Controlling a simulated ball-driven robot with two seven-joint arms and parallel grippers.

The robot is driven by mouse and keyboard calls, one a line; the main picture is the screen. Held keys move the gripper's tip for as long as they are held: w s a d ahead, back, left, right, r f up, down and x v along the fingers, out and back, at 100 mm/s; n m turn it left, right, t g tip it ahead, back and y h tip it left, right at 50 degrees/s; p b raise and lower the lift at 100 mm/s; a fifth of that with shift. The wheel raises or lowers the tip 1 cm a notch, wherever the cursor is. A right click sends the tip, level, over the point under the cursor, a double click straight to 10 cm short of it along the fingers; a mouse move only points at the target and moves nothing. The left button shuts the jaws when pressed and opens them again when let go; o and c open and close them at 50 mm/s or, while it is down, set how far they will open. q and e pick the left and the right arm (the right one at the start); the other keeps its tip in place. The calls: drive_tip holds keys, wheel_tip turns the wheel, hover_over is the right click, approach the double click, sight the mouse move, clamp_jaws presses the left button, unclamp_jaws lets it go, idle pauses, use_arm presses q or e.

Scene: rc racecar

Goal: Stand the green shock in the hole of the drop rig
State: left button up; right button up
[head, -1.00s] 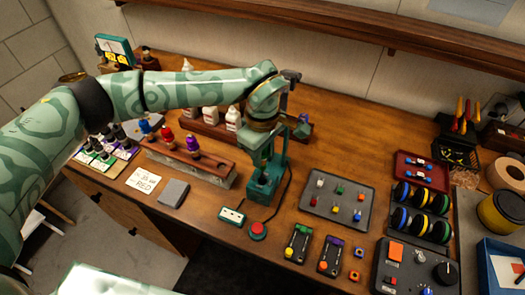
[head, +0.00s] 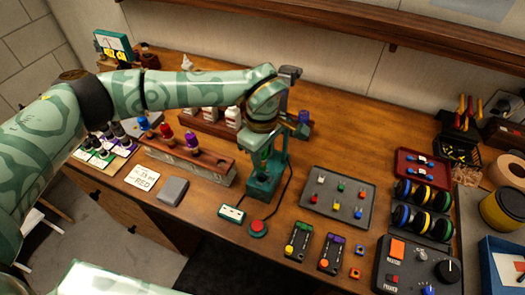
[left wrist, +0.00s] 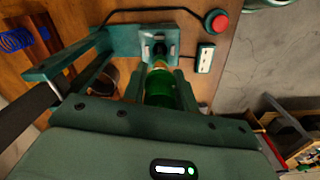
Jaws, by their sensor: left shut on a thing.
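The teal drop rig (head: 263,188) stands near the middle of the bench, with its upright behind my gripper. In the left wrist view its base block (left wrist: 158,36) has a dark hole. My left gripper (head: 262,152) is over the rig, pointing down. It is shut on the green shock (left wrist: 160,88), which lies between its fingers in the wrist view. The shock's far end lines up with the hole block; I cannot tell whether it is inside the hole. The shock is mostly hidden in the head view. My right gripper is not in view.
A rack (head: 187,158) with blue, red and purple shocks stands left of the rig. A red button (head: 257,228) and a white switch box (head: 232,214) sit in front. A grey tray (head: 337,197) of small parts lies to the right.

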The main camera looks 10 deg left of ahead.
use_arm(q)
drive_tip(key=shift+f+b, duration=1.5)
drive_tip(key=shift+f, duration=1.05)
drive_tip(key=shift+f, duration=0.2)
drive_tip(key=o, duration=1)
drive_tip(key=shift+o, duration=0.2)
wheel_tip(320, 180, up, 16)
drive_tip(key=shift+r, duration=0.2)
